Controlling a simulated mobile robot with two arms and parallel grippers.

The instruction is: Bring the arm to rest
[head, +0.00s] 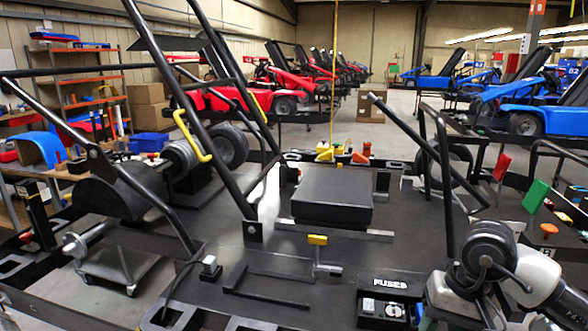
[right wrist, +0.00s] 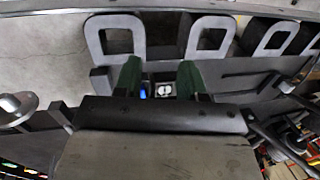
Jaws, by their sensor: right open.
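My right arm (head: 490,262) comes in at the lower right of the head view, beside a black box labelled FUSES (head: 392,285). In the right wrist view my right gripper (right wrist: 160,80) shows two dark green fingers, apart. Between and beyond them are a small white part with round marks (right wrist: 165,89) and a blue spot. I see nothing clearly held. My left gripper does not show in either view.
A black kart frame with tubes (head: 205,110) fills the middle, with a flat black seat block (head: 333,193) on its floor. A yellow-topped lever (head: 318,240) stands near the FUSES box. Red karts (head: 225,95) and blue karts (head: 545,110) stand behind.

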